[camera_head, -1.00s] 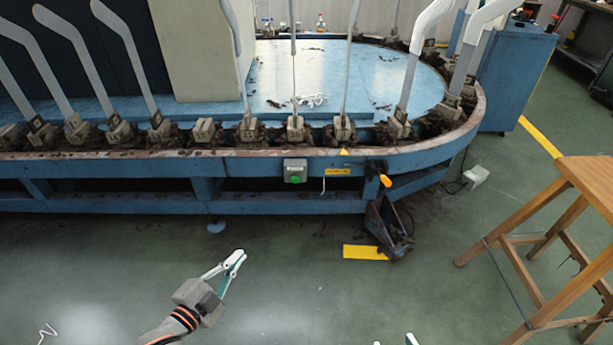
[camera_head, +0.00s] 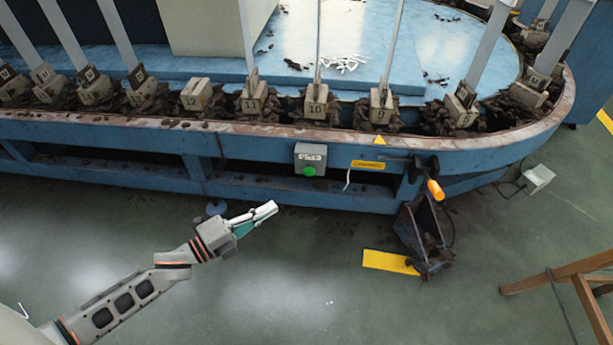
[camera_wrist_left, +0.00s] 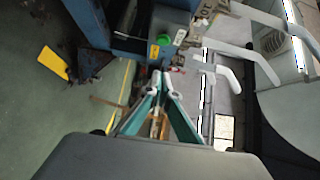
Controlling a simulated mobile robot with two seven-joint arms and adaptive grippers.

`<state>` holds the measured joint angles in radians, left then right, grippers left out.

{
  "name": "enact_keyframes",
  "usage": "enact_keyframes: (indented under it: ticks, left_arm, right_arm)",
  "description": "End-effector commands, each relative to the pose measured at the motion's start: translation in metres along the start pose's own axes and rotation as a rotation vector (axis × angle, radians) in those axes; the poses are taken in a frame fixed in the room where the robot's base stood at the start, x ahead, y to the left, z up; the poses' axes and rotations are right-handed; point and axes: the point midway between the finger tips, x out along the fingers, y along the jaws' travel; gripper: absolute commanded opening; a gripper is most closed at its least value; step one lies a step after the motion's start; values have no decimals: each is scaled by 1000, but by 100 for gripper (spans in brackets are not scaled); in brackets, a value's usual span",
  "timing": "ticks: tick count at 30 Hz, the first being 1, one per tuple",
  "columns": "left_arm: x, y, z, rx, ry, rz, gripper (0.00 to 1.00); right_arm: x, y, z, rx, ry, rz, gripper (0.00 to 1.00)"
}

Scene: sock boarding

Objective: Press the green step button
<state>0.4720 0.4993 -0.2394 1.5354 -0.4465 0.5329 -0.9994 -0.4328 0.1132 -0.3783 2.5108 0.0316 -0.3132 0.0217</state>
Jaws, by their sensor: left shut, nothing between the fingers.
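The green step button (camera_head: 309,171) sits low on a small grey box (camera_head: 310,155) on the front of the blue machine frame. My left gripper (camera_head: 272,207) is shut and empty. In the head view it is below and left of the button, apart from it. In the left wrist view its fingers (camera_wrist_left: 161,77) meet at the tips. My right gripper is not in view.
The blue machine rim (camera_head: 230,141) carries several numbered clamps with upright grey boards. An orange-tipped lever (camera_head: 435,190) and a dark pedal unit (camera_head: 425,240) stand right of the button. A wooden stool (camera_head: 570,275) is at lower right.

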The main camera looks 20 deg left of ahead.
Motion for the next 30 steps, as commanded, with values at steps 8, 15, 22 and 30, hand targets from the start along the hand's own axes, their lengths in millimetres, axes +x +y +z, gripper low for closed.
enact_keyframes:
  ticks: [8, 15, 22, 30]
  left_arm:
    - [2, -1, 0, -1, -1, -1, 0]
    - [28, 1, 0, -2, 0, 0, 0]
    - [72, 3, 0, -4, -1, 2, 0]
    - [110, 4, 11, -3, -1, 5, 0]
  right_arm:
    - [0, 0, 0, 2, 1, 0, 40]
    - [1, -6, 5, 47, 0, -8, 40]
    - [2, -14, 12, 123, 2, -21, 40]
    - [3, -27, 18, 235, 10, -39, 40]
